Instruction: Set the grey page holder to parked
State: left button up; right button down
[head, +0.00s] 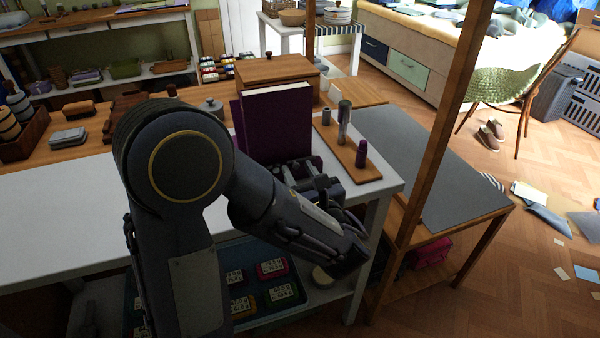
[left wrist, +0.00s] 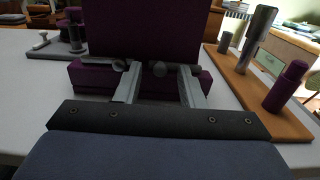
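A dark purple book stand (head: 277,125) with a white-edged top stands upright on the white table; its purple face and lower ledge fill the upper middle of the left wrist view (left wrist: 145,30). Small grey round pieces show along the ledge, one of them a grey knob (left wrist: 158,69) at the middle; I take this to be the page holder, but cannot tell its setting. My left gripper (head: 298,168) is in front of the stand. In the left wrist view its two fingers (left wrist: 160,80) are apart, one on each side of the knob, with a gap visible. My right gripper is not in view.
Right of the stand, a wooden board (head: 348,152) carries a grey cylinder, a tall grey-green post and a purple peg (head: 361,153). A wooden box (head: 277,70) stands behind. A wooden upright post (head: 440,130) rises at the right. Bare white tabletop (head: 60,215) lies left.

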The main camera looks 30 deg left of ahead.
pick_arm(q)
jog(key=shift+d, duration=0.1)
jog(key=v, duration=0.7)
jog(key=shift+s+d+p, duration=0.2)
jog(key=shift+s+p, duration=0.1)
jog(key=shift+p, duration=0.05)
